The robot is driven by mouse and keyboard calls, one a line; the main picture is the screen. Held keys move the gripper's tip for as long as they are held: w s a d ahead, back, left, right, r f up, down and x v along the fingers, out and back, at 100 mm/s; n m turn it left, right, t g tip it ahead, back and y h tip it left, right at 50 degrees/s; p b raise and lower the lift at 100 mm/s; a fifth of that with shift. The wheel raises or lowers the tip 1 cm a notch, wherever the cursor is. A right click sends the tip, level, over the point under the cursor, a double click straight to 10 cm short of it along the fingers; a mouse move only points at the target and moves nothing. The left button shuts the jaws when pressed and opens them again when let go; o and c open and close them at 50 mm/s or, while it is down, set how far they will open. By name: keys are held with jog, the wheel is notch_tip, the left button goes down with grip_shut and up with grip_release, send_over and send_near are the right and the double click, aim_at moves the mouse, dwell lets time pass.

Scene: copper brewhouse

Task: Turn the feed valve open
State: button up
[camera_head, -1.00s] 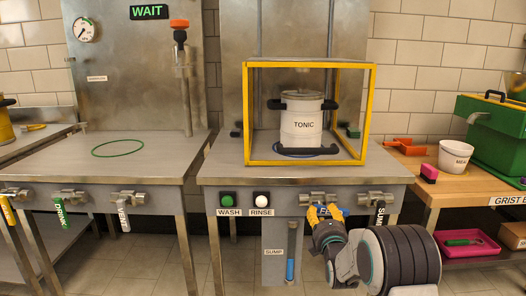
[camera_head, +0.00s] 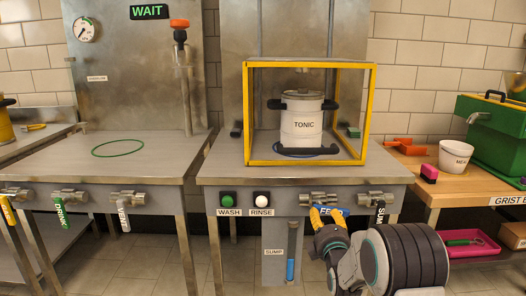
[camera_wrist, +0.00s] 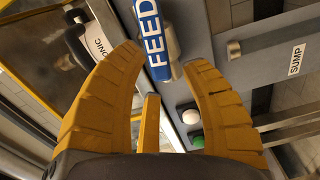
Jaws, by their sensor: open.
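The feed valve has a blue handle lettered FEED (camera_wrist: 155,45). In the head view the handle (camera_head: 334,211) shows as a small blue piece below its metal valve body (camera_head: 318,199), partly covered by my gripper. In the head view my gripper (camera_head: 318,218) is just in front of the bench's front rail.
The sump valve (camera_head: 379,213) hangs close to the right. The green wash button (camera_head: 228,199) and white rinse button (camera_head: 262,199) sit to the left. A yellow frame (camera_head: 248,110) around a TONIC pot (camera_head: 302,124) stands on the bench above. The display (camera_head: 149,12) reads WAIT.

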jog(key=shift+m, duration=0.4)
jog(key=shift+w, duration=0.1)
jog(key=shift+w, duration=1)
jog(key=shift+f, duration=0.15)
grip_shut()
